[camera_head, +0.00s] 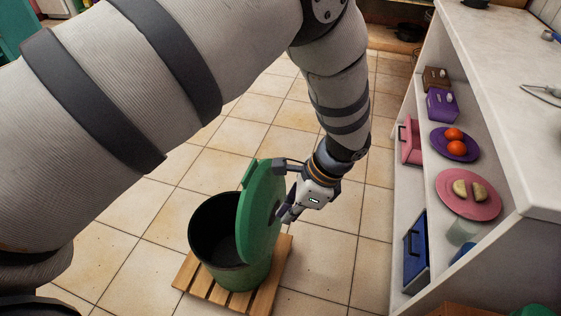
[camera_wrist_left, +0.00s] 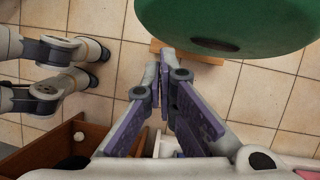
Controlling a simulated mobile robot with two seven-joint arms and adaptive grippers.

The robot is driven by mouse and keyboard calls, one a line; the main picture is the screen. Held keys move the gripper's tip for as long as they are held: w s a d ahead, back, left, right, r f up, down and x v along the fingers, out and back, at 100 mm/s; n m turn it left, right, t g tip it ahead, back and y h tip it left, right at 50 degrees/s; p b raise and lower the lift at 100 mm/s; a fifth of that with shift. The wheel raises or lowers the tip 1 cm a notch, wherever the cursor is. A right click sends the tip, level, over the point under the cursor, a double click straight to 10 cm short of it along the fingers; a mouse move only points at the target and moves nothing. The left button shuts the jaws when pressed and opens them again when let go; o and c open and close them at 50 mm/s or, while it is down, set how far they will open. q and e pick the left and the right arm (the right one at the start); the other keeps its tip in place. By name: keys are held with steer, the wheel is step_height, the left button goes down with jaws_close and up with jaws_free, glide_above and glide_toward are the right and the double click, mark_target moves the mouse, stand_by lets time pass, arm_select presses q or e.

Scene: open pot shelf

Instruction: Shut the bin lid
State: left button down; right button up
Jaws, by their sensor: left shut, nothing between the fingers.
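The lid also fills the top of the left wrist view (camera_wrist_left: 225,20). My left gripper (camera_head: 283,213) is just right of the lid, on its outer side. In the left wrist view its fingers (camera_wrist_left: 166,65) are together and empty, pointing toward the lid. I cannot tell whether they touch it. My right gripper is not in view.
The bin rests on a slatted wooden platform (camera_head: 192,284). A white shelf unit (camera_head: 475,62) stands at the right, with a purple plate (camera_head: 440,150), a pink plate (camera_head: 487,209) and a blue drawer (camera_head: 415,252). Tiled floor (camera_head: 335,240) lies open between bin and shelf.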

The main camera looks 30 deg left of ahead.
arm_select(q)
steer(key=w+r+m+t+y, duration=0.1)
steer(key=w+r+m+y, duration=0.15)
steer(key=w+r, duration=0.65)
glide_toward(256, 178)
step_height(256, 178, down, 4)
steer(key=d, duration=0.1)
steer(key=a, duration=0.2)
steer(key=a+f, duration=0.1)
steer(key=shift+s+n+y, duration=0.25)
steer(key=shift+s, duration=0.05)
steer(key=shift+s+a+f, duration=0.1)
steer(key=shift+a+f, duration=0.05)
steer(key=shift+a, duration=0.25)
steer(key=shift+a, duration=0.1)
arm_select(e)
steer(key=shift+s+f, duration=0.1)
